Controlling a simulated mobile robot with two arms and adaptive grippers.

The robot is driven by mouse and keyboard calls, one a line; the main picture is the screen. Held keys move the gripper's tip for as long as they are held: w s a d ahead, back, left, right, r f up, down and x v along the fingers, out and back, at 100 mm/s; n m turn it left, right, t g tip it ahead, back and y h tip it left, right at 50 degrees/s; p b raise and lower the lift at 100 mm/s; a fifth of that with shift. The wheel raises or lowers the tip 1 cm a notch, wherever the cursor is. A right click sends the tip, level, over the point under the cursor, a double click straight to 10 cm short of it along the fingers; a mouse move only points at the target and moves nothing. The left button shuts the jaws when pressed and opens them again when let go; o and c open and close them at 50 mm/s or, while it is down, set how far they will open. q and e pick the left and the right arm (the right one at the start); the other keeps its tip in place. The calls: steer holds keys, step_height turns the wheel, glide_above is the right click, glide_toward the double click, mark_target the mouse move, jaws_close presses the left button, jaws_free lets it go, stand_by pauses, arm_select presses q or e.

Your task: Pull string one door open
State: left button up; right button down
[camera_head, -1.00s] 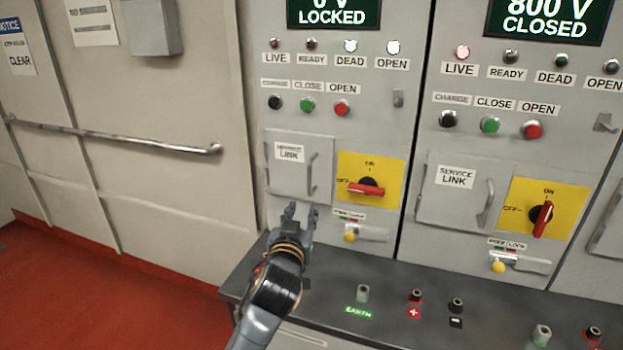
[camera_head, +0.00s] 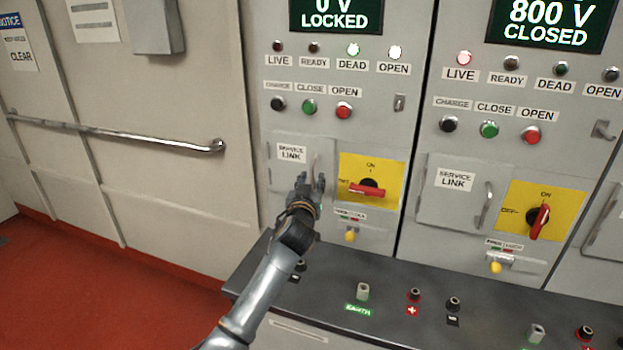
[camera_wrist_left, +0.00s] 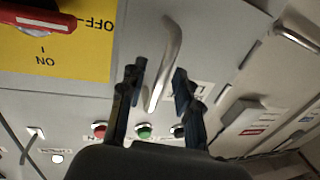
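The string one door is the grey service link door (camera_head: 281,174) on the left cabinet, and it looks shut. Its upright bar handle (camera_head: 316,162) is partly hidden by my left gripper (camera_head: 310,182) in the head view. In the left wrist view, which looks upside down, the handle (camera_wrist_left: 168,60) lies between the two dark fingers of my left gripper (camera_wrist_left: 160,72). The fingers are spread, with visible gaps either side of the bar. My right gripper is not in view.
The yellow switch plate (camera_head: 388,166) with its red knob (camera_head: 367,190) at OFF sits just right of the door. A dark ledge (camera_head: 390,277) with terminals lies below. String one's display (camera_head: 336,14) reads 0 V LOCKED; the neighbouring display (camera_head: 549,18) reads 800 V CLOSED.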

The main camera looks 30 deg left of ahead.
arm_select(q)
steer(key=shift+w, duration=0.1)
steer(key=shift+c, duration=0.3)
jaws_close()
steer(key=shift+a, duration=0.1)
